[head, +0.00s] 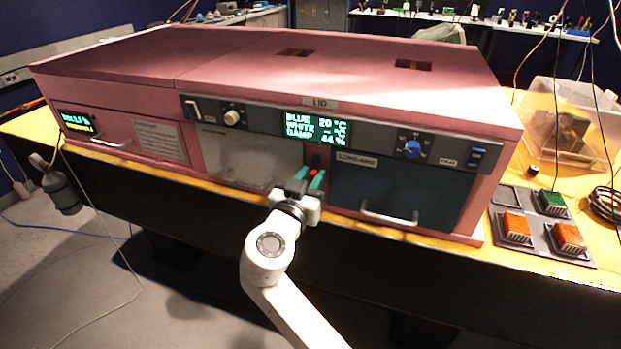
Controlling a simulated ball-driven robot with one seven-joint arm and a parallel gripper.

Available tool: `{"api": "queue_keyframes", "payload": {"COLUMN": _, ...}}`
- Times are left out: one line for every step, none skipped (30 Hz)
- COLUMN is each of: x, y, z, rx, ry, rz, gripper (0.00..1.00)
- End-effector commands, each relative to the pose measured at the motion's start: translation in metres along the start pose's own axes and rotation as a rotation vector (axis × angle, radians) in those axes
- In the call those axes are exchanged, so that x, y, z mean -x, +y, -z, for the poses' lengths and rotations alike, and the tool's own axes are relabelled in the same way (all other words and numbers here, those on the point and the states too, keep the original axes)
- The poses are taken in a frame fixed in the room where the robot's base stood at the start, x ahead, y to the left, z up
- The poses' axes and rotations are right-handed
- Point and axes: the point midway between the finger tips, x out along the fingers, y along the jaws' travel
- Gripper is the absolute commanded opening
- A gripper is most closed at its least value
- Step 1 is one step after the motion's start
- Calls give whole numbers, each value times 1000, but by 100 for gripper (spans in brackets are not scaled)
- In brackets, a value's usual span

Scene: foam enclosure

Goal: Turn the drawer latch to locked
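The pink enclosure (130,64) stands on a yellow-topped table. A small red part (313,172), seemingly the latch, shows low on this strip. Its angle is too small and too covered to read. My gripper (309,177) has green fingers, parted, at the red part. The red shows between the fingertips, closer to the right one. I cannot tell whether either finger touches it. Both drawers look closed.
A display (315,127), a white knob (232,117) and a blue knob (411,149) sit above the drawers. Drawer handles (388,218) stick out in front. A tray with orange and green blocks (541,232) and a clear bin (572,125) stand at right.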

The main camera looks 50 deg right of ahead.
Motion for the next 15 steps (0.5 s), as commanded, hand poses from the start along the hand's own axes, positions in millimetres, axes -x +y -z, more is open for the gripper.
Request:
{"api": "queue_keyframes", "payload": {"x": 0, "y": 0, "z": 0, "rx": 0, "ry": 0, "rz": 0, "gripper": 22}}
{"api": "queue_keyframes", "payload": {"x": 0, "y": 0, "z": 0, "rx": 0, "ry": 0, "rz": 0, "gripper": 19}}
{"api": "queue_keyframes", "payload": {"x": 0, "y": 0, "z": 0, "rx": 0, "ry": 0, "rz": 0, "gripper": 15}}
{"api": "queue_keyframes", "payload": {"x": 0, "y": 0, "z": 0, "rx": 0, "ry": 0, "rz": 0, "gripper": 12}}
{"api": "queue_keyframes", "payload": {"x": 0, "y": 0, "z": 0, "rx": 0, "ry": 0, "rz": 0, "gripper": 10}}
{"api": "queue_keyframes", "payload": {"x": 0, "y": 0, "z": 0, "rx": 0, "ry": 0, "rz": 0, "gripper": 6}}
{"api": "queue_keyframes", "payload": {"x": 0, "y": 0, "z": 0, "rx": 0, "ry": 0, "rz": 0, "gripper": 3}}
{"api": "queue_keyframes", "payload": {"x": 0, "y": 0, "z": 0, "rx": 0, "ry": 0, "rz": 0, "gripper": 0}}
{"api": "queue_keyframes", "payload": {"x": 0, "y": 0, "z": 0, "rx": 0, "ry": 0, "rz": 0, "gripper": 0}}
{"api": "queue_keyframes", "payload": {"x": 0, "y": 0, "z": 0, "rx": 0, "ry": 0, "rz": 0, "gripper": 0}}
{"api": "queue_keyframes", "payload": {"x": 0, "y": 0, "z": 0, "rx": 0, "ry": 0, "rz": 0, "gripper": 0}}
{"api": "queue_keyframes", "payload": {"x": 0, "y": 0, "z": 0, "rx": 0, "ry": 0, "rz": 0, "gripper": 0}}
{"api": "queue_keyframes", "payload": {"x": 0, "y": 0, "z": 0, "rx": 0, "ry": 0, "rz": 0, "gripper": 0}}
{"api": "queue_keyframes", "payload": {"x": 0, "y": 0, "z": 0, "rx": 1, "ry": 0, "rz": 0, "gripper": 0}}
{"api": "queue_keyframes", "payload": {"x": 0, "y": 0, "z": 0, "rx": 2, "ry": 0, "rz": 0, "gripper": 0}}
